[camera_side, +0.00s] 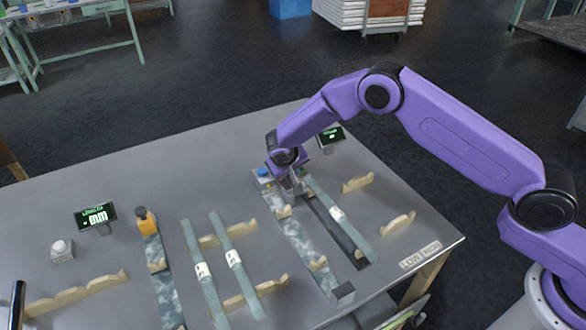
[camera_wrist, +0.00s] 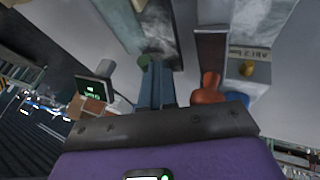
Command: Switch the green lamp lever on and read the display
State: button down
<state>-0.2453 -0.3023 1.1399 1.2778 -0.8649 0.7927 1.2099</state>
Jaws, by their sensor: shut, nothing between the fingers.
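A small dark display (camera_side: 332,136) with green characters stands behind the gripper, and a display shows at left in the wrist view (camera_wrist: 96,91). A red-orange piece (camera_wrist: 208,88), possibly a lever, and a blue knob (camera_wrist: 237,98) sit right of the fingers. I cannot make out a green lamp lever for certain. The displays' text near the gripper is too small to read.
Another display (camera_side: 96,214) reading "mm" stands at left, near a button box (camera_side: 62,250). A LOW/HIGH label (camera_side: 420,255) marks the right corner.

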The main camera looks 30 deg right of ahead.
jog(key=shift+d+n, duration=0.3)
jog(key=shift+s+d+n+t+y, duration=0.25)
jog(key=shift+d+n+y, duration=0.2)
jog(key=shift+n, duration=0.35)
jog(key=shift+s+d+n+t+y, duration=0.1)
jog(key=shift+d+n+t+y, duration=0.3)
jog(key=shift+n, duration=0.4)
jog(key=n+y, duration=0.1)
jog(key=n, duration=0.1)
jog(key=d+n+y, duration=0.1)
jog(key=n+y, duration=0.1)
jog(key=n, duration=0.1)
jog(key=shift+d+n+t, duration=0.25)
jog(key=shift+n+t, duration=0.05)
jog(key=shift+t, duration=0.05)
jog(key=shift+w+d, duration=0.2)
jog(key=shift+d, duration=0.4)
jog(key=shift+w+d, duration=0.2)
jog(key=shift+d, duration=0.35)
jog(key=shift+w+d, duration=0.25)
jog(key=shift+d, duration=0.1)
jog(key=shift+w+d, duration=0.1)
jog(key=shift+d, duration=0.05)
jog(key=d+v, duration=0.2)
jog(key=v, duration=0.7)
jog(key=shift+r, duration=0.4)
